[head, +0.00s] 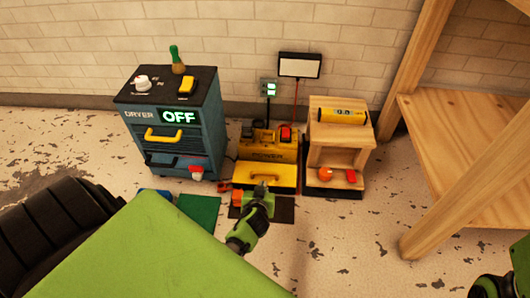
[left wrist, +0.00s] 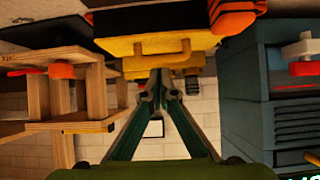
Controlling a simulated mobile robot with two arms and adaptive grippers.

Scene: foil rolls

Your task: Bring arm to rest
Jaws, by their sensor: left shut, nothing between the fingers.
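My left gripper (head: 261,187) is shut and empty in the head view. It is in front of the yellow power box (head: 267,146), above the dark mat on the floor. In the left wrist view its two fingers (left wrist: 158,80) meet at the tips, with nothing between them. That view is upside down and shows the yellow box (left wrist: 150,45) beyond the fingertips. Part of my right arm shows at the bottom right corner of the head view, but its fingers are out of frame.
A blue dryer cabinet (head: 172,125) reading OFF stands left. A small wooden shelf (head: 338,143) stands right, with a yellow roll (head: 343,115) on top. A large wooden rack (head: 470,140) fills the right side. Speckled floor (head: 350,235) is clear in front.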

